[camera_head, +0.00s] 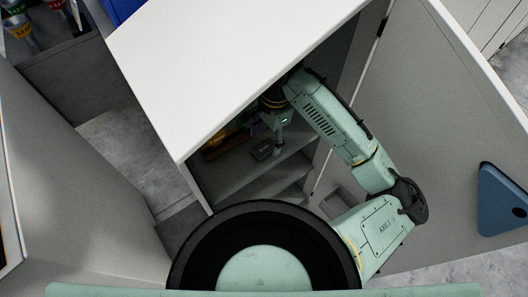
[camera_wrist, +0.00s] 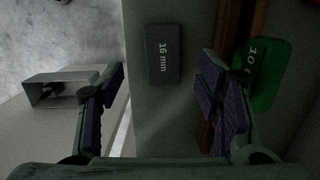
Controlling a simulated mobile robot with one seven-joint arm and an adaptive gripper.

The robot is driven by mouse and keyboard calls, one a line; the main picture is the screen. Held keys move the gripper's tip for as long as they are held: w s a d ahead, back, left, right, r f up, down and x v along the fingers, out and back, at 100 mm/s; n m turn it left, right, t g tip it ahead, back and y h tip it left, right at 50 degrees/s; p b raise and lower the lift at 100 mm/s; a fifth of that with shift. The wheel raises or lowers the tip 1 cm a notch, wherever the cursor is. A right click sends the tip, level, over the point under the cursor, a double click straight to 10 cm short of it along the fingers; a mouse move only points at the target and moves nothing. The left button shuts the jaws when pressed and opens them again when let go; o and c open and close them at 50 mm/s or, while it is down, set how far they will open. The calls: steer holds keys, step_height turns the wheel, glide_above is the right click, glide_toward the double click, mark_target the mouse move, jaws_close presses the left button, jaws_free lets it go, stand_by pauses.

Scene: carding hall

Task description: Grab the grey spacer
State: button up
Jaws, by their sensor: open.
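The grey spacer (camera_wrist: 162,52) is a dark grey block with a white "16 mm" marking. It lies on a grey shelf (camera_wrist: 150,125) in the wrist view, ahead of the gap between my fingers. My gripper (camera_wrist: 160,92) is open and empty, with one dark-padded finger on each side of that gap and clear of the block. In the head view my arm reaches into an open cabinet (camera_head: 190,75). A small dark block, apparently the grey spacer (camera_head: 262,151), shows on the shelf there beside my gripper (camera_head: 279,146), whose fingers are hard to make out.
A green block (camera_wrist: 268,75) marked "10" lies close to my right finger, next to a brown strip. A grey open box-like fitting (camera_wrist: 58,90) is at left. The cabinet's open door (camera_head: 430,130) stands right of my arm, with a blue panel (camera_head: 502,205) on it.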

mark_target(264, 148)
steer(key=f+b, duration=0.3)
steer(key=shift+a+f, duration=0.3)
steer(key=shift+f, duration=0.05)
steer(key=shift+r, duration=0.1)
steer(key=shift+c, duration=0.3)
steer(key=c, duration=1.2)
steer(key=shift+r, duration=0.1)
steer(key=shift+c, duration=0.2)
